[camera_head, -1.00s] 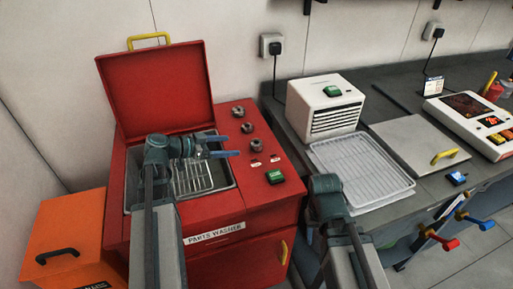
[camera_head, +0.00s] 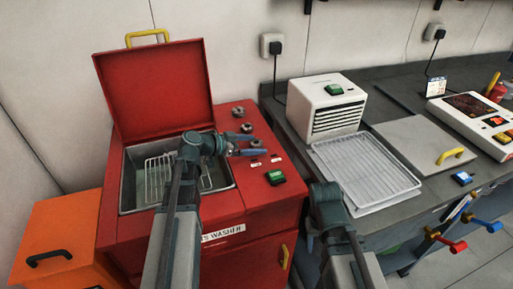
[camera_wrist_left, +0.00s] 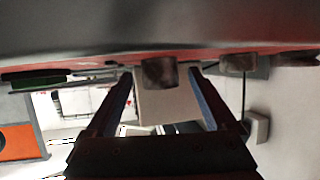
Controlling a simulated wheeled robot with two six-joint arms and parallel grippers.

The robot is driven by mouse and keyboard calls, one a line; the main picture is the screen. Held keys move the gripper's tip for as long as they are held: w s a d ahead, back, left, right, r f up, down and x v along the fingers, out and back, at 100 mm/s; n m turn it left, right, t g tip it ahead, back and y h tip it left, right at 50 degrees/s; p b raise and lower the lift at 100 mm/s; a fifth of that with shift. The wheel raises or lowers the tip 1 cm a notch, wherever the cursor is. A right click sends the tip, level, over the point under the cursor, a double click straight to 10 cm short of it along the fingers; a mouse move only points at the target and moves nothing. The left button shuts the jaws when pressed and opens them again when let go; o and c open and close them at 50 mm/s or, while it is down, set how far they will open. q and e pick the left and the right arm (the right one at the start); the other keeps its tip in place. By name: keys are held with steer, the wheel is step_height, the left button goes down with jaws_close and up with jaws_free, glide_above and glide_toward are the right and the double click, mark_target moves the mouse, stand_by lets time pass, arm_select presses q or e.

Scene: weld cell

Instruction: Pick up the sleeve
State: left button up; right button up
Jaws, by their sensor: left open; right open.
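Several small grey metal sleeves stand in a row on the red top of the parts washer, right of its basin. The far sleeve (camera_head: 238,111) and the middle one (camera_head: 246,128) are clear in the head view. The nearest sleeve (camera_head: 256,142) is partly hidden by my left gripper (camera_head: 252,148). That gripper is open and empty, its blue fingers low over the washer top. In the left wrist view a sleeve (camera_wrist_left: 158,72) shows between the open fingers, not gripped. My right gripper (camera_head: 311,242) is mostly hidden behind its arm, beside the bench front.
The parts washer (camera_head: 120,225) has its lid up, with a wire basket (camera_head: 158,178) in the basin. A green button (camera_head: 275,177) is near the gripper. On the bench are a white dryer (camera_head: 328,104) and a rack tray (camera_head: 365,170). An orange bin (camera_head: 60,220) stands left.

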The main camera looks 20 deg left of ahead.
arm_select(q)
steer(key=shift+x, duration=0.95)
steer(key=shift+a, duration=0.1)
jaws_close()
